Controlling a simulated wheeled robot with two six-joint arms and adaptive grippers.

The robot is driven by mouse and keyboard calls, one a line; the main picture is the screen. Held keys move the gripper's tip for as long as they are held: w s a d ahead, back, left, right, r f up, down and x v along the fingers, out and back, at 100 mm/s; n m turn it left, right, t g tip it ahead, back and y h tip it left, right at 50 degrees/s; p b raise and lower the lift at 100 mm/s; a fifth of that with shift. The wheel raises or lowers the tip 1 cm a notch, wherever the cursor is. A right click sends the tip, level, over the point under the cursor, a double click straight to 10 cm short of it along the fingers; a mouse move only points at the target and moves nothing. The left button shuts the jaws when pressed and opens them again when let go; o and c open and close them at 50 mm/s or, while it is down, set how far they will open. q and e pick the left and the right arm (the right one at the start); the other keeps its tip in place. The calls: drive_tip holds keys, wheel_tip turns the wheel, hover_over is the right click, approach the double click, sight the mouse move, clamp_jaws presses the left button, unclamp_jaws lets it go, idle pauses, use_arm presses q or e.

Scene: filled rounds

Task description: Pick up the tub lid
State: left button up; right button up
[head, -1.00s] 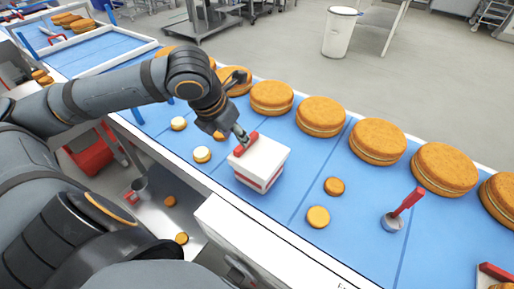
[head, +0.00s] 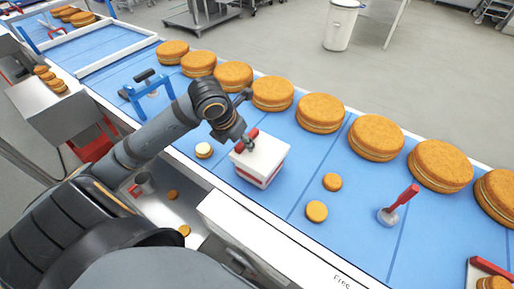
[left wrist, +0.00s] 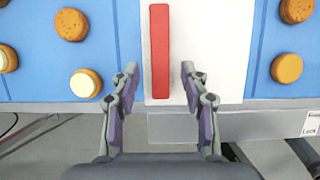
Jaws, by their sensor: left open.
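The tub (head: 257,178) is a white box with a red band, standing on the blue belt. Its white lid (head: 268,152) is on top and carries a red bar handle (head: 247,138). In the left wrist view the lid (left wrist: 215,50) and handle (left wrist: 160,45) are seen from above. My left gripper (head: 246,145) is at the handle's near end. In the left wrist view my left gripper (left wrist: 160,78) is open, one finger on each side of the handle, with a gap on both sides. My right gripper is not in view.
Large filled rounds (head: 321,112) line the belt's far side. Small rounds (head: 316,211) lie near the tub. A red-handled tool (head: 403,198) stands to the right, and a blue stand (head: 150,88) is behind my arm. A white ledge (head: 270,240) runs along the front.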

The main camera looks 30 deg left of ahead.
use_arm(q)
drive_tip(key=shift+f, duration=0.1)
clamp_jaws()
idle(0.4)
